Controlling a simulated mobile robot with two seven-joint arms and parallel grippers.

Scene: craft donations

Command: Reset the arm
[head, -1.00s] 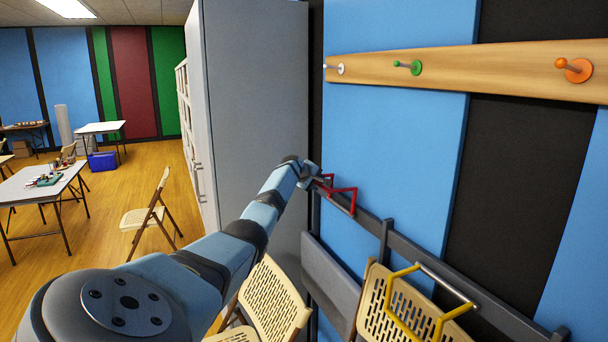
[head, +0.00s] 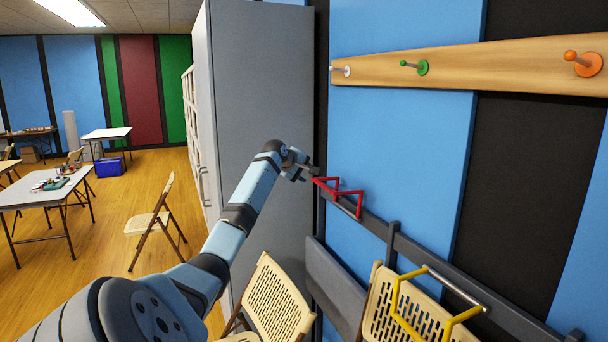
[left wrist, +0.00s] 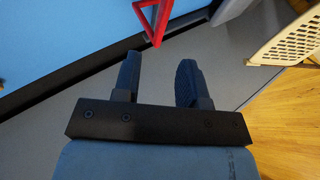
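My right gripper is not in view.
A tall grey cabinet (head: 262,110) stands just behind my left arm. Folding chairs (head: 275,300) and a yellow bracket (head: 402,300) are below right. A wooden peg board (head: 490,68) is on the wall above. Open floor (head: 110,225) lies left.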

